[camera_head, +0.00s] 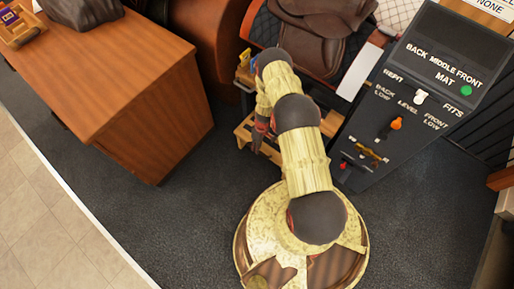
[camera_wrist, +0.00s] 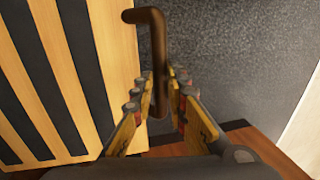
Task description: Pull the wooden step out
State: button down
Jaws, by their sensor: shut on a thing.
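The wooden step (camera_head: 243,131), made of light slats, is low on the floor below the saddle, partly hidden by my arm. In the wrist view its slats and dark gaps (camera_wrist: 119,45) fill the left side. A brown bent handle (camera_wrist: 157,45) stands beside the step's edge; how it joins the step is hidden. My gripper (camera_wrist: 161,82) is shut on the handle, with one finger on each side of the rod. In the head view my gripper (camera_head: 257,147) is down at the step, small and dark.
A wooden desk (camera_head: 140,100) stands to the left. A dark panel with levers (camera_head: 400,110) stands to the right. A brown saddle (camera_head: 320,30) is behind. The dark carpet (camera_head: 190,220) between the desk and my base is clear.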

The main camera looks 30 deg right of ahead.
jog(key=a, duration=0.1)
jog(key=s+a, duration=0.1)
jog(key=a, duration=0.2)
jog(key=shift+s+a+p, duration=0.15)
jog(key=shift+s+p, duration=0.1)
jog(key=shift+p, duration=0.1)
jog(key=c, duration=1.8)
grip_release()
jog(key=shift+o, duration=0.2)
jog(key=v, duration=1.2)
